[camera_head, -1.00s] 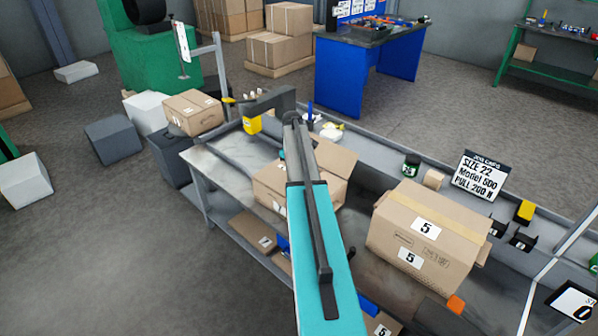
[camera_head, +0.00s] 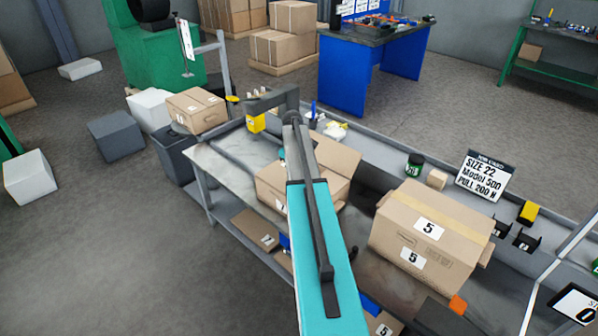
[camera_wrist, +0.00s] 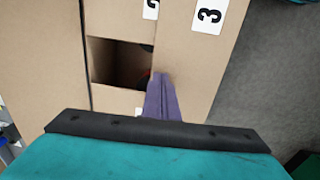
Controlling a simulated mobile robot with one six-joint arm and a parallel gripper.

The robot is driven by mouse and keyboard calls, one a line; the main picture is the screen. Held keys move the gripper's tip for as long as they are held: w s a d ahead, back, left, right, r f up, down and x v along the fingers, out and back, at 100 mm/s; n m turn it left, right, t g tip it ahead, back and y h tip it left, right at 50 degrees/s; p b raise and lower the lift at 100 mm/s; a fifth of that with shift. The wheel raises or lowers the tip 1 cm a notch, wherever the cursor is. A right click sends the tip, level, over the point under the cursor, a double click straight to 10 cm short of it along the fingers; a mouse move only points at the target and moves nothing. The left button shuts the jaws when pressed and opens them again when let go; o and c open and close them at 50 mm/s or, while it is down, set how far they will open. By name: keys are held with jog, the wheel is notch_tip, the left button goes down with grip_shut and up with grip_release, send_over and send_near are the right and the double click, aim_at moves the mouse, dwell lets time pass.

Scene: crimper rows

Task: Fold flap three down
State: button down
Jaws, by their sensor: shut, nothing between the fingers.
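The open carton (camera_head: 272,186) stands on the bench in the camera_head view, partly hidden behind my arm. One of its flaps (camera_head: 335,158) sticks out to the right. In the wrist view, flap three (camera_wrist: 200,60), marked 3, runs along the right side of the carton. A panel marked 2 (camera_wrist: 125,18) is at the top, and a wide panel (camera_wrist: 40,70) is on the left. Between them is a dark opening (camera_wrist: 112,62) with something small and red inside. My gripper (camera_wrist: 160,78) is shut and empty, its purple fingertips at flap three's inner edge beside the opening. I cannot tell whether they touch.
A closed carton marked 5 (camera_head: 425,235) stands on the bench at the right. A sign (camera_head: 483,175) and small holders line the bench's back. A yellow-fronted device (camera_head: 256,122) is beyond my arm.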

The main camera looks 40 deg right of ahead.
jog(key=shift+r, duration=0.2)
jog(key=shift+r+p, duration=1.1)
jog(key=shift+r, duration=0.7)
notch_tip(320, 180, up, 10)
jog(key=b, duration=0.2)
jog(key=shift+b, duration=0.35)
